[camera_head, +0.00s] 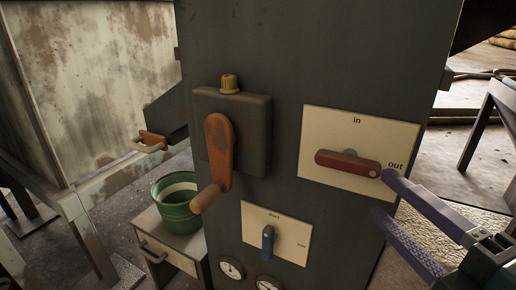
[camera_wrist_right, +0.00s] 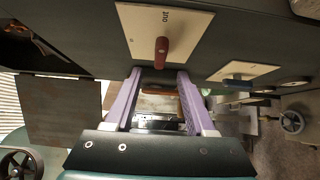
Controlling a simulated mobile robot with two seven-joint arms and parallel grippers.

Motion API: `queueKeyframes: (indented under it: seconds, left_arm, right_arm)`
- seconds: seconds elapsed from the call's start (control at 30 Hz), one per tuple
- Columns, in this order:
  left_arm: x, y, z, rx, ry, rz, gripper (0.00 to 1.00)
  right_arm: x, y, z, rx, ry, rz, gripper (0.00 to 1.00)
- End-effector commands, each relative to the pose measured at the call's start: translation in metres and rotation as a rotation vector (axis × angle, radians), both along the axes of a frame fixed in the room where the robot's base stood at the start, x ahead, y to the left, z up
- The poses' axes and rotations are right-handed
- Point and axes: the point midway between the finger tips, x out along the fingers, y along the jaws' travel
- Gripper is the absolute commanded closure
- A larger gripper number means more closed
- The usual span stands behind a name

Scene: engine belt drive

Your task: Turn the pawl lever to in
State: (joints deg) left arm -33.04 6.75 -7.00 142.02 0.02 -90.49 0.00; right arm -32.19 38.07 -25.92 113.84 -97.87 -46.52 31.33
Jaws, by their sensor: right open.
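The pawl lever (camera_head: 348,163) is a dark red bar on a cream plate (camera_head: 322,120) marked "in" at the top and "out" at the right. It lies nearly level, its right end pointing toward "out". It also shows end-on in the right wrist view (camera_wrist_right: 161,50). My right gripper (camera_head: 379,195) is open and empty, its two purple fingers just right of and below the lever's right end. In the right wrist view the fingertips (camera_wrist_right: 160,72) are on either side of the lever's line; contact cannot be told. My left gripper is not in view.
An orange crank (camera_head: 218,150) on a dark box stands left of the plate. Below is a smaller plate with a blue lever (camera_head: 268,240), and gauges (camera_head: 231,268). A green bucket (camera_head: 176,205) sits on a small cabinet at left.

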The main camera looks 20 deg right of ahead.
Motion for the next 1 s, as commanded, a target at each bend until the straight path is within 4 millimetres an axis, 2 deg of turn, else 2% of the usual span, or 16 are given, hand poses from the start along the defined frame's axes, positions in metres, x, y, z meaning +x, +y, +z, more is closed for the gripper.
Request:
queueKeyframes:
  seconds: [0.13, 0.4, 0.53, 0.7, 0.97, 1.0]
  left_arm:
    - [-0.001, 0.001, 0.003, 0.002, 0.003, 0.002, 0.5]
    - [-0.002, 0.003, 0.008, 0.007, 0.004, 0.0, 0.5]
    - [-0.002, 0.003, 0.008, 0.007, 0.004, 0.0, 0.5]
    - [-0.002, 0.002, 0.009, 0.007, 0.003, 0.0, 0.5]
    - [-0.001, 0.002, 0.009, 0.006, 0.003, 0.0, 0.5]
    - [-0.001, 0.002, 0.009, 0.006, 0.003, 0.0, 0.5]
  right_arm:
    - [0.016, -0.001, 0.003, -0.002, -0.005, 0.001, 0.45]
    - [0.066, -0.005, 0.003, -0.002, -0.004, -0.001, 0.45]
    - [0.084, -0.006, 0.002, -0.001, -0.002, 0.0, 0.45]
    - [0.096, -0.007, 0.001, -0.001, 0.0, 0.0, 0.45]
    - [0.097, -0.007, 0.001, -0.001, 0.0, 0.001, 0.45]
    - [0.097, -0.007, 0.001, -0.001, 0.0, 0.0, 0.47]
